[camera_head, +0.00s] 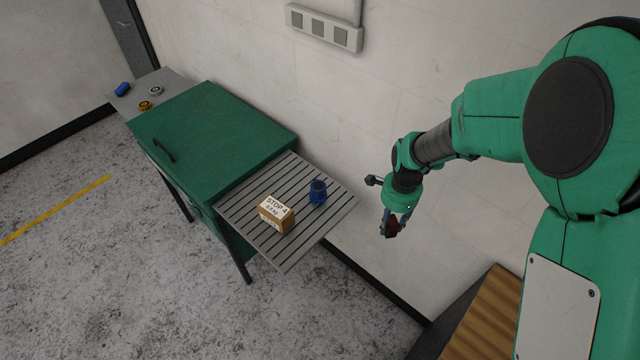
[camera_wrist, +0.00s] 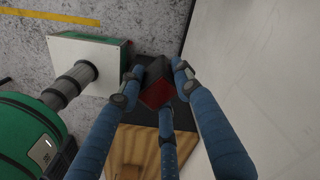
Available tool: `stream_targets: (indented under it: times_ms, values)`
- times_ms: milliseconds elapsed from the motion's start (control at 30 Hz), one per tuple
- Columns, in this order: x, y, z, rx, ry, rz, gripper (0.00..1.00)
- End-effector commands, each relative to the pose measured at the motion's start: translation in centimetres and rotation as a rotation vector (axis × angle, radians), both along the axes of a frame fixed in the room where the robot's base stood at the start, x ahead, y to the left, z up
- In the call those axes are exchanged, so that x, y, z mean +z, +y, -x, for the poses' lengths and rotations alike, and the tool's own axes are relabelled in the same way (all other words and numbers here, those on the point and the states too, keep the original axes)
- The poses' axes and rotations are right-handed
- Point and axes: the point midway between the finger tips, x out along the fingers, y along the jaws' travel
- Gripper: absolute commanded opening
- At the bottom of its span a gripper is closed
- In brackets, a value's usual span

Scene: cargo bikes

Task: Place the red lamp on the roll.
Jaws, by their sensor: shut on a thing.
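The red lamp (camera_wrist: 157,92), a small block with a red face and dark sides, is held between the fingers of my gripper (camera_wrist: 155,85) in the wrist view. In the head view my gripper (camera_head: 391,226) hangs in the air to the right of the slatted shelf, with a little dark red of the lamp showing. I cannot tell for sure which thing is the roll. Small round pieces, one white and black (camera_head: 156,90) and one yellow and black (camera_head: 144,105), lie on the grey far surface. A blue round piece (camera_head: 318,191) stands on the slatted shelf.
The grey slatted shelf (camera_head: 330,216) juts from the green cabinet (camera_head: 205,135) and bears a cardboard box (camera_head: 276,215) beside the blue piece. Another blue item (camera_head: 122,89) lies far left. The wall (camera_head: 400,110) is close behind. A wooden top (camera_head: 482,318) stands lower right.

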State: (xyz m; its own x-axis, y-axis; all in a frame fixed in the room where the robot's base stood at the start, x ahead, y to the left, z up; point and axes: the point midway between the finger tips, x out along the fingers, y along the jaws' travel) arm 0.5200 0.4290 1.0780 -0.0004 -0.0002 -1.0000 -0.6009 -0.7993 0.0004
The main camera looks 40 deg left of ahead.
Motion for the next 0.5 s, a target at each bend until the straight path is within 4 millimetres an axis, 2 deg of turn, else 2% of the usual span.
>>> stream_targets:
  times_ms: [33,200,400,500]
  values:
    - [0.0,1.8,0.3,0.023,0.001,0.001,0.06]
    - [-0.4,7.3,1.4,0.091,-0.001,-0.001,0.06]
    - [-1.2,13.3,3.4,0.167,0.000,0.000,0.06]
    - [-1.6,15.7,4.4,0.198,0.000,0.000,0.06]
